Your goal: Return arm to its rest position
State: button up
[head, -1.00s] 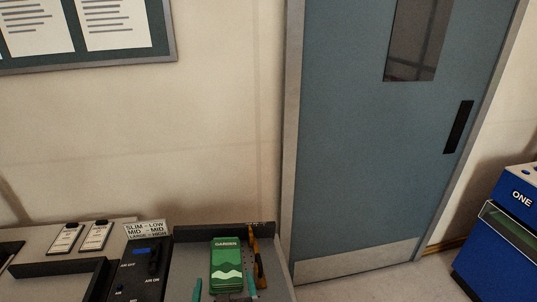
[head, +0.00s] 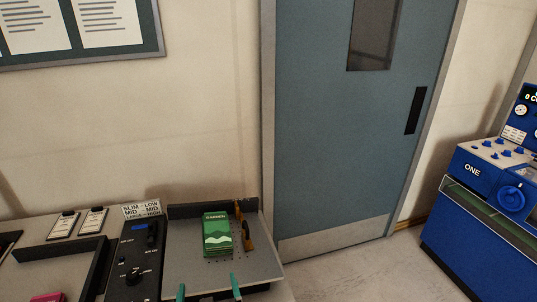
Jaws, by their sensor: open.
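Two teal fingertips of my gripper (head: 209,288) show at the bottom edge of the head view. They are spread apart with nothing between them, so the gripper is open. They are over the front part of a grey plate (head: 190,272). A green box (head: 217,236) with a white band stands farther back on that plate, apart from the fingertips. The rest of my arm is out of view.
An orange-brown part (head: 247,236) is right of the box. A black control panel (head: 134,262) with knobs and a size sign (head: 141,210) are to the left. A blue machine (head: 480,215) stands at right. Open floor (head: 365,270) lies before the door (head: 335,130).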

jog(key=s+d+f+m+t+h, duration=0.1)
jog(key=s+d+f, duration=0.4)
jog(key=s, duration=0.3)
jog(key=s+d+f+m+h, duration=0.1)
jog(key=s+d+f, duration=0.45)
jog(key=s, duration=0.25)
jog(key=s+d+r+h, duration=0.1)
jog(key=s+d, duration=0.2)
jog(key=s, duration=0.6)
jog(key=s+d+r+m+t, duration=0.1)
jog(key=s+d+r, duration=0.1)
jog(key=s, duration=0.7)
jog(key=shift+s+d+r+h, duration=0.25)
jog(key=shift+s+d+h, duration=0.15)
jog(key=shift+d, duration=0.15)
jog(key=shift+c, duration=0.3)
